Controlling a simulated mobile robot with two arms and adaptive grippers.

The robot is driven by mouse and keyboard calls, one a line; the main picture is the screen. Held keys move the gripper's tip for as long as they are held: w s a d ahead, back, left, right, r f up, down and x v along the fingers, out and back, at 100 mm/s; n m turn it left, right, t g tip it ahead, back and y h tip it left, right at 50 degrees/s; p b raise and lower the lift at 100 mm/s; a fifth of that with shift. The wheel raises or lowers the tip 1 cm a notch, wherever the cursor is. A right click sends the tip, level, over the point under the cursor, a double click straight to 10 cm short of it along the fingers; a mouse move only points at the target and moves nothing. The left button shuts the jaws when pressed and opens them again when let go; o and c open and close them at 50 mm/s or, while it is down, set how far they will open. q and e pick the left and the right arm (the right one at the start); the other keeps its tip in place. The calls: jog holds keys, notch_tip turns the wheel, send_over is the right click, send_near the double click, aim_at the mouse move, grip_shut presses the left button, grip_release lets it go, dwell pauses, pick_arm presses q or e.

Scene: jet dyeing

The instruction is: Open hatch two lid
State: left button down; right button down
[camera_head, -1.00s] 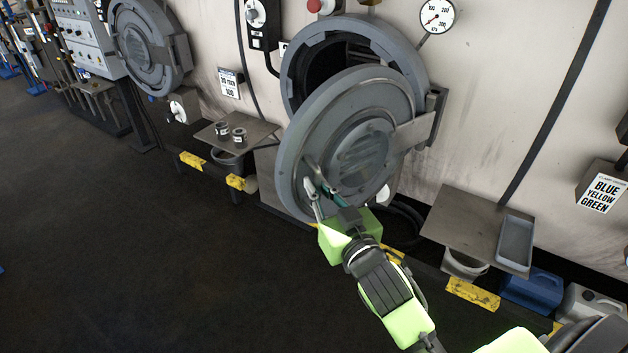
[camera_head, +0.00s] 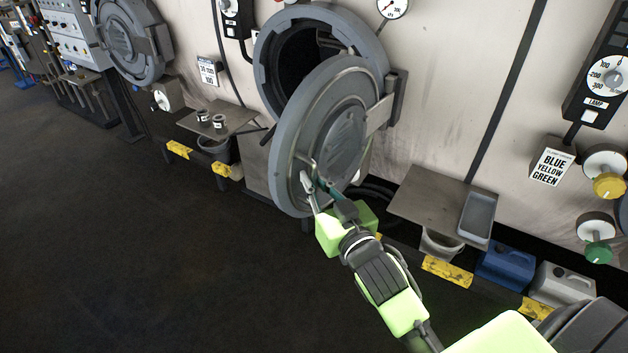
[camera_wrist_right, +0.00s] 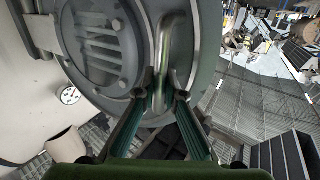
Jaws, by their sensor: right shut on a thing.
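The round grey hatch lid (camera_head: 335,140) stands partly swung out from its dark round opening (camera_head: 296,62), hinged on the right side at a bracket (camera_head: 385,110). My right gripper (camera_head: 312,186) is at the lid's lower left. In the right wrist view the lid (camera_wrist_right: 105,50) fills the upper left, and my right gripper (camera_wrist_right: 163,95) is shut on its upright metal handle (camera_wrist_right: 166,45), one finger on each side. A second round hatch lid (camera_head: 130,40) is at the upper left of the head view. My left gripper is not in view.
A small shelf (camera_head: 215,122) with two small cans is left of the lid. Another shelf (camera_head: 425,200) with a grey tray (camera_head: 478,215) is right. Below it stand a blue canister (camera_head: 505,264) and a grey canister (camera_head: 562,285). The dark floor at left is clear.

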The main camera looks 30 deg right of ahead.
jog(key=c, duration=2.1)
grip_release()
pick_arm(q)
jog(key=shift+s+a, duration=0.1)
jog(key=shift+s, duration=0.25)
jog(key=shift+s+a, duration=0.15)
pick_arm(e)
jog(key=shift+s, duration=0.1)
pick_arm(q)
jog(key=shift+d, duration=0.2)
pick_arm(e)
jog(key=s, duration=1.1)
jog(key=shift+s, duration=0.4)
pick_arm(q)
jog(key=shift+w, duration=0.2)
